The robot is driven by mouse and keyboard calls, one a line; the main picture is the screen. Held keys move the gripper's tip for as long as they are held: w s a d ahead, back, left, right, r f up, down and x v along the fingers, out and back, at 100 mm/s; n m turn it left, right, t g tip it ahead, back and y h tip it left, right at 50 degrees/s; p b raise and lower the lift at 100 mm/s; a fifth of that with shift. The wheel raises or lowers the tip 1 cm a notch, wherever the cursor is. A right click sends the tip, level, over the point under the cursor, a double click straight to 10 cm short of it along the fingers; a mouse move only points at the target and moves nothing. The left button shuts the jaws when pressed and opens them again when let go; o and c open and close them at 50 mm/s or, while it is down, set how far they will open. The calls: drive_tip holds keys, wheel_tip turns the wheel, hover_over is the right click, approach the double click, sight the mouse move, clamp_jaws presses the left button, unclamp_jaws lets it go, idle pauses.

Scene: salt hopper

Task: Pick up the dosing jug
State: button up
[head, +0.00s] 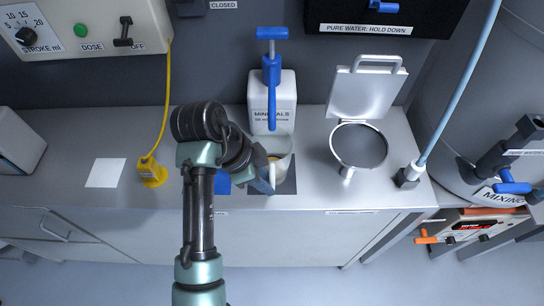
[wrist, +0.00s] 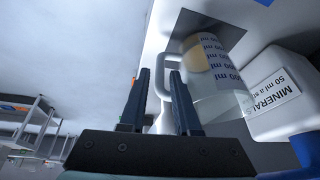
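The dosing jug (head: 284,146) is a clear, upright jug with some yellowish content, standing on a dark square on the counter in front of the minerals bottle. In the wrist view the jug (wrist: 222,72) shows blue ml markings, and its pale handle (wrist: 163,60) is on the side facing my gripper. My gripper (wrist: 160,72) is open, and the handle appears between or just beyond its fingertips. I cannot tell whether a finger touches it. In the head view my arm hides part of the jug and most of the gripper.
The white minerals bottle (head: 285,95) with a blue pump stands right behind the jug. To its right is a round hopper opening (head: 360,146) with a raised lid (head: 367,92). A yellow plug (head: 152,171) and a white square (head: 106,172) are on the left counter.

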drive_tip(key=shift+x, duration=1.3)
clamp_jaws()
drive_tip(key=shift+r, duration=0.1)
